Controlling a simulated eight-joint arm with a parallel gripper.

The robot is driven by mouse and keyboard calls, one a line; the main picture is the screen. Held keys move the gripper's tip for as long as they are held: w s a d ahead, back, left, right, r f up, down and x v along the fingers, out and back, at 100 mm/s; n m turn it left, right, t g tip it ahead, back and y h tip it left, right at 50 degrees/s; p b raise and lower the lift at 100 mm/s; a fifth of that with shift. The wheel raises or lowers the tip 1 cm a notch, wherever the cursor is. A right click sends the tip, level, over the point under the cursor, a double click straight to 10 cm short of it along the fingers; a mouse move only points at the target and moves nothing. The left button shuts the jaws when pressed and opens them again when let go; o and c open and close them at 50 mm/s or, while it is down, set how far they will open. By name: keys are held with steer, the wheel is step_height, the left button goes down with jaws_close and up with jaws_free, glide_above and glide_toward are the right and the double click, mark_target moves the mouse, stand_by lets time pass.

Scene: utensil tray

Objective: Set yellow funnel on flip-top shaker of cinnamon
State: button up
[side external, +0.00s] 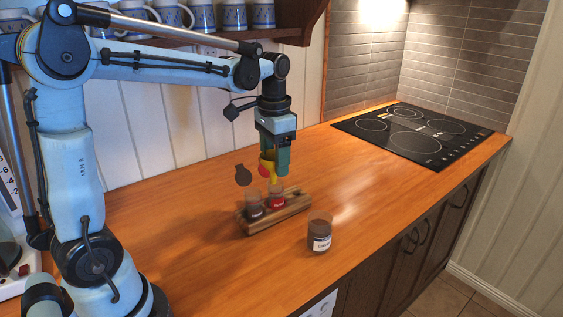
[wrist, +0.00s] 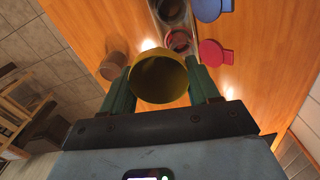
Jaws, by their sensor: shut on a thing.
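My gripper (side external: 274,168) is shut on the yellow funnel (side external: 267,166), whose wide mouth (wrist: 159,78) faces the camera between the green fingers in the wrist view. In the side view the funnel's lower part is just above or at the mouth of a flip-top shaker with red on it (side external: 277,202); I cannot tell whether they touch. That shaker's red lid (wrist: 216,52) stands open. A second flip-top shaker (side external: 254,208) has dark contents and an open lid (wrist: 208,9) that looks blue in the wrist view. I cannot read which shaker is cinnamon.
Both shakers stand in a wooden rack (side external: 285,220). A separate glass jar with brown contents (side external: 320,234) and a label stands on the counter in front, right of the rack. A black cooktop (side external: 410,135) lies at the back right.

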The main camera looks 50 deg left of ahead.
steer(key=s+a+f+n, duration=0.1)
steer(key=s+a+f, duration=0.2)
steer(key=f, duration=0.3)
steer(key=shift+s+n, duration=0.3)
steer(key=shift+s, duration=0.1)
steer(key=shift+a, duration=0.1)
steer(key=shift+c, duration=0.4)
stand_by(0.7)
steer(key=shift+r, duration=0.3)
stand_by(0.3)
steer(key=shift+r, duration=0.5)
steer(key=shift+d, duration=0.2)
stand_by(0.7)
